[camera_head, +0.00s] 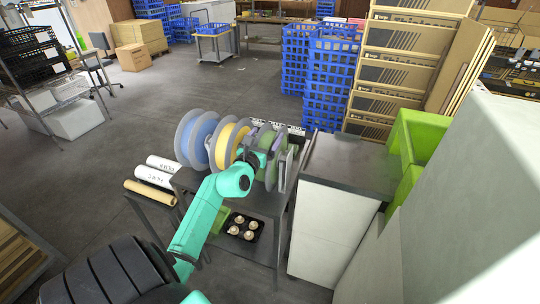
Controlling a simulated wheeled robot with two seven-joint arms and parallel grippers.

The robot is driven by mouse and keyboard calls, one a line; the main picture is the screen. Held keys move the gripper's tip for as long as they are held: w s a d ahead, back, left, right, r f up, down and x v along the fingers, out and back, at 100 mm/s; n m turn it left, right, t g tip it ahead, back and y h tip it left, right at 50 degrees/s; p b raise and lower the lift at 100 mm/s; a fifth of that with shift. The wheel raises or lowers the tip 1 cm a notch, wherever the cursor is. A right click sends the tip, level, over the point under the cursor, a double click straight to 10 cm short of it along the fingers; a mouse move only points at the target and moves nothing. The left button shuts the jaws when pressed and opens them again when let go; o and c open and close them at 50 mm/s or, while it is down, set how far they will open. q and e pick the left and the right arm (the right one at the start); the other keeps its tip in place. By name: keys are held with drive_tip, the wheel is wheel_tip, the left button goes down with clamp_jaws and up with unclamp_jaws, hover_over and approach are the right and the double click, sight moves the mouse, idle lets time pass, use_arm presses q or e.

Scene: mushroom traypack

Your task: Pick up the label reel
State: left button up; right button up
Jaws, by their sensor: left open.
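Several large reels with pale grey flanges stand upright in a row on a dark table (262,203). One has a blue core (203,133), one a yellow core (228,138), and one is green (266,140). I cannot tell which is the label reel. My left arm reaches up from below in teal, and my left gripper (272,160) is at the green reel at the right end of the row. The gripper is open; its fingers are small and partly hidden among the reel flanges, so contact cannot be made out. My right gripper is out of view.
White rolls (160,172) and a brown roll (150,192) lie left of the reels. A black tray (229,236) of mushrooms sits lower down under the table. A white cabinet (328,215) and green bins (420,135) stand close on the right. Blue crates (328,80) stand behind.

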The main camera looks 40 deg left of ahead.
sight(270, 136)
use_arm(q)
drive_tip(key=x, duration=0.3)
drive_tip(key=shift+r, duration=0.15)
drive_tip(key=shift+w+a+f, duration=0.1)
drive_tip(key=shift+w+f, duration=0.15)
drive_tip(key=shift+w, duration=0.15)
drive_tip(key=shift+s+r, duration=0.1)
drive_tip(key=c, duration=1.5)
drive_tip(key=shift+r, duration=0.1)
clamp_jaws()
drive_tip(key=shift+r, duration=0.1)
